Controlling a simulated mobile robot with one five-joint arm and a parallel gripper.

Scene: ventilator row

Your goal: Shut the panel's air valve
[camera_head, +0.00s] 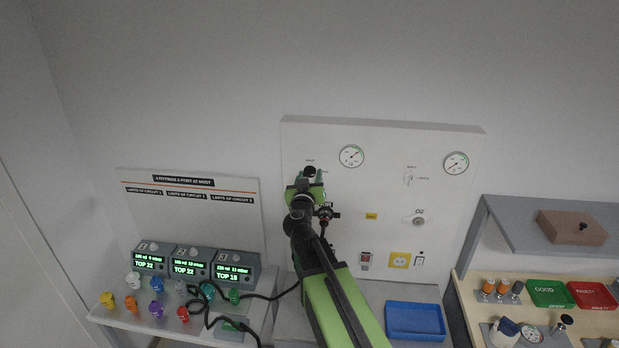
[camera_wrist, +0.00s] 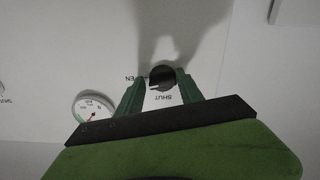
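The air valve on the panel is a round black knob (camera_wrist: 162,76). In the wrist view the upside-down word SHUT is below it, and a partly covered word ending in EN is at its left. My gripper (camera_wrist: 161,82) has its two green fingers apart, one on each side of the knob. The tips are close to its sides; I cannot tell whether they touch. In the head view the knob (camera_head: 309,171) is at the white panel's (camera_head: 385,215) upper left, with my gripper (camera_head: 311,177) at it. Which way the knob points is unclear.
A gauge (camera_head: 351,156) is right of the knob, with another gauge (camera_head: 456,162) and a pale valve handle (camera_head: 409,178) farther right. A blue tray (camera_head: 415,321) lies below the panel. Ventilator units (camera_head: 191,263) with black hoses stand at left. A shelf (camera_head: 512,237) is at right.

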